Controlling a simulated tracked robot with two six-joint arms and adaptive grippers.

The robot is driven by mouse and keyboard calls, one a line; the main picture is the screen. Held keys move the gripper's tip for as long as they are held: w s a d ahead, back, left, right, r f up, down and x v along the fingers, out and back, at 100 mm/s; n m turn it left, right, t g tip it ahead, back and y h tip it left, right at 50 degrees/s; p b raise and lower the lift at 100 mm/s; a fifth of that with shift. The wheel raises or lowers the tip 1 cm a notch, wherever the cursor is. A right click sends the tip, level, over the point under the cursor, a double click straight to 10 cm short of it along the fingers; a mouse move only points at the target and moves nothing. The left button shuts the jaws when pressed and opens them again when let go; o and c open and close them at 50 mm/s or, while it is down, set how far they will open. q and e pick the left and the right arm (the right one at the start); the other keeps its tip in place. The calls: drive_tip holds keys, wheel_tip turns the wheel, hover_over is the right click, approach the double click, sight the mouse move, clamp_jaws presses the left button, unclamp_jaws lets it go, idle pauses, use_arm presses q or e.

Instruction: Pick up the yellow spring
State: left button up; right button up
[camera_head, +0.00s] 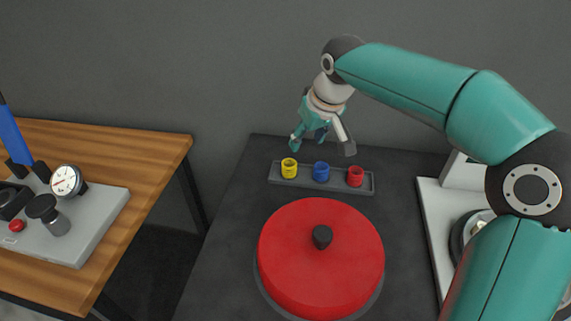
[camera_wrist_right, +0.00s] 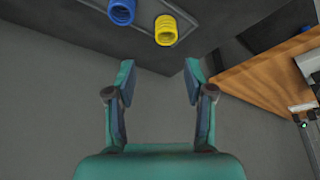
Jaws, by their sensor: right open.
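The yellow spring (camera_head: 289,168) stands at the left end of a shallow grey tray (camera_head: 337,188) at the back of the dark table. The blue spring (camera_head: 321,172) stands in the middle and the red spring (camera_head: 355,176) at the right. My right gripper (camera_head: 321,147) is open and empty above and behind the tray. In the right wrist view, the yellow spring (camera_wrist_right: 166,30) and the blue spring (camera_wrist_right: 121,11) show at the top, beyond the open fingertips (camera_wrist_right: 158,70) and apart from them. My left gripper is not in view.
A red round lid (camera_head: 320,265) with a black knob sits in front of the tray. A wooden table (camera_head: 150,160) at left carries a grey panel with a gauge (camera_head: 66,181). A white device (camera_head: 430,215) stands at right, partly behind my arm. A grey wall is behind.

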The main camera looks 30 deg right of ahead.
sight(290, 164)
drive_tip(key=x, duration=0.9)
drive_tip(key=shift+a, duration=0.35)
drive_tip(key=shift+w+a+p+x, duration=0.1)
drive_tip(key=shift+p+x, duration=0.1)
drive_tip(key=shift+x, duration=1.15)
drive_tip(key=shift+w+a+p+x, duration=0.1)
drive_tip(key=shift+w+p+x, duration=0.1)
drive_tip(key=shift+x, duration=1.15)
drive_tip(key=shift+r, duration=0.15)
drive_tip(key=c, duration=0.9)
drive_tip(key=shift+r, duration=0.15)
